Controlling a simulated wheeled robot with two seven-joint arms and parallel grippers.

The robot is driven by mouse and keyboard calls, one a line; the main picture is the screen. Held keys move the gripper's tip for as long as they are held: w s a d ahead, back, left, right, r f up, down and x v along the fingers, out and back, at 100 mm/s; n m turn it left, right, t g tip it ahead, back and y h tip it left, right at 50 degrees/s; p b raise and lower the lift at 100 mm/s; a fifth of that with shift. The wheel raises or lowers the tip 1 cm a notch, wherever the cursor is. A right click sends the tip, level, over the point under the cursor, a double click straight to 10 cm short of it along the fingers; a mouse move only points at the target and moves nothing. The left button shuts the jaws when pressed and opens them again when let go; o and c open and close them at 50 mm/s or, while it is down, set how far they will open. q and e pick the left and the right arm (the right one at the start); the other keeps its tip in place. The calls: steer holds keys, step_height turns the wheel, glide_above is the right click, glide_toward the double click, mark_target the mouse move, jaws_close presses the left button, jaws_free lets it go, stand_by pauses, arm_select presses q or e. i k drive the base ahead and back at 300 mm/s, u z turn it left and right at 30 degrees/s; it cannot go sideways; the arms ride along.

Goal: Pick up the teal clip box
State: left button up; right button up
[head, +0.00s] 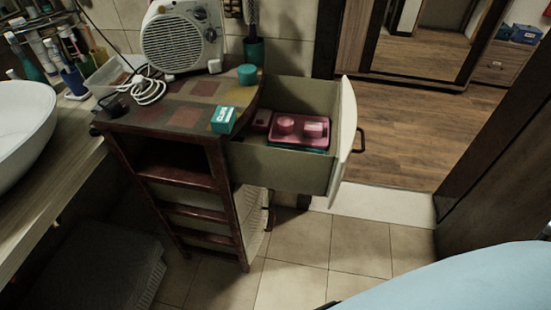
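The teal clip box (223,120) is a small box with pale lettering on its front face. It sits on the patterned top of a dark red-brown cabinet (185,122), at the front right corner close to the open drawer. Nothing is holding it, and its top and front show clear. Neither of my grippers shows in the head view, so I cannot see their distance from the box.
A drawer (285,167) stands open right of the box, with a pink tray (300,140) inside. A round teal container (247,74), white fan heater (182,38) and coiled white cable (148,90) are behind. A white basin (22,130) is left.

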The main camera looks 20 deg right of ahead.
mark_target(223, 119)
steer(key=z, duration=0.4)
steer(key=i, duration=0.75)
steer(key=z, duration=0.8)
